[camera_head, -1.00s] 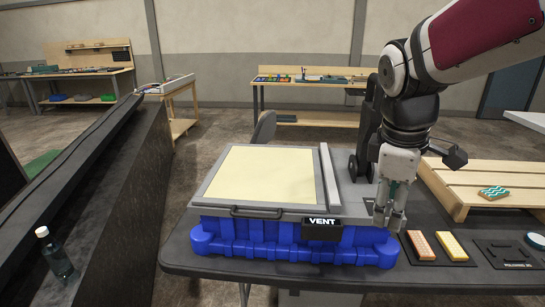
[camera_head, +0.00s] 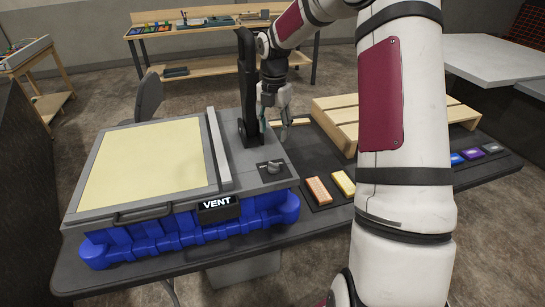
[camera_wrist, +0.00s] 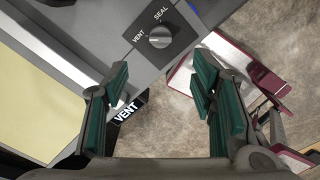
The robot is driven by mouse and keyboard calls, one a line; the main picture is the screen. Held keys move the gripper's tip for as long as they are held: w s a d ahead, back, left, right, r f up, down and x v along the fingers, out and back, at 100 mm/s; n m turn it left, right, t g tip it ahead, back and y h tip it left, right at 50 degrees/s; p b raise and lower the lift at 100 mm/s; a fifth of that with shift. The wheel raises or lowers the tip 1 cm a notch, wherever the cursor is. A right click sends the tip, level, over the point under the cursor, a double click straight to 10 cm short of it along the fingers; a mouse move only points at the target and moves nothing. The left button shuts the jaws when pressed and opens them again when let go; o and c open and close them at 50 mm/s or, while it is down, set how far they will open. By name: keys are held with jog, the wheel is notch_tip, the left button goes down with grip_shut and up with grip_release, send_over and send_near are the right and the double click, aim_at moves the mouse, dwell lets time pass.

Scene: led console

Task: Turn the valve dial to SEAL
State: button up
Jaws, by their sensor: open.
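The valve dial (camera_head: 272,168) is a small grey knob on a dark plate at the right end of the grey console (camera_head: 231,188). The wrist view shows the dial (camera_wrist: 160,38) with VENT printed to its left and SEAL above it. I cannot tell for sure which word its pointer faces. The small black display (camera_head: 217,203) on the console front reads VENT. My gripper (camera_head: 274,127) is beyond the dial in the head view, apart from it. In the wrist view my gripper (camera_wrist: 160,90) is open and empty, its teal-padded fingers spread below the dial.
The console rests on a blue base (camera_head: 180,232) on a dark table. An orange block (camera_head: 318,190) and a yellow block (camera_head: 342,183) lie to its right. A wooden pallet (camera_head: 340,112) stands behind them. A black upright (camera_head: 247,85) rises behind the dial.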

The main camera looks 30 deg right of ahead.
aim_at(274, 166)
notch_tip(274, 166, down, 13)
jog(key=shift+r+p, duration=0.1)
jog(key=shift+p, duration=0.75)
jog(key=c, duration=1.2)
